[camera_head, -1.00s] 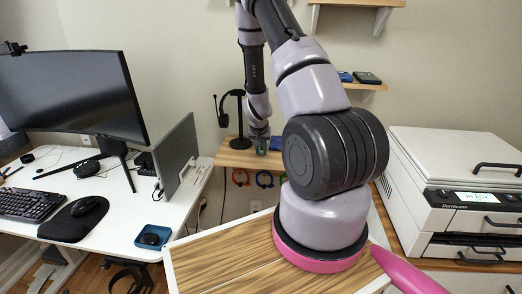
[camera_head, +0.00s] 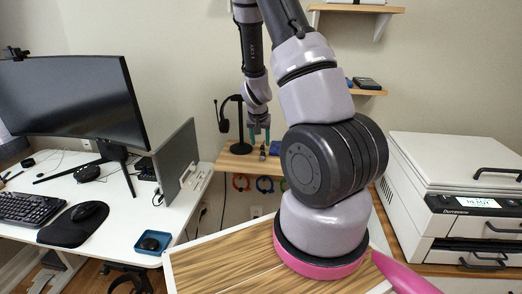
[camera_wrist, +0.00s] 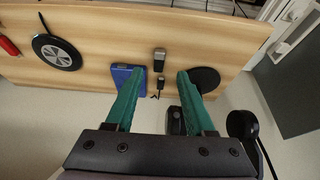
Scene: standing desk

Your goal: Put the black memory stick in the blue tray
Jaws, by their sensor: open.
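My gripper (camera_head: 259,138) is open and empty above the small wooden shelf, its two teal fingers apart. In the wrist view, two small dark stick-like things lie on the shelf between and beyond the fingertips (camera_wrist: 154,76): a larger grey-black one (camera_wrist: 159,58) and a smaller black one (camera_wrist: 160,82). I cannot tell for sure which is the black memory stick. The blue tray (camera_head: 139,248) sits at the front right corner of the white desk, with a dark rounded object inside it.
A flat blue item (camera_wrist: 128,72) lies left of the sticks on the wooden shelf (camera_head: 231,163). The headset stand (camera_head: 240,128) has its round black base (camera_wrist: 206,79) close to one finger. A black disc (camera_wrist: 57,52) lies farther left. A grey panel (camera_head: 177,160) stands between shelf and desk.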

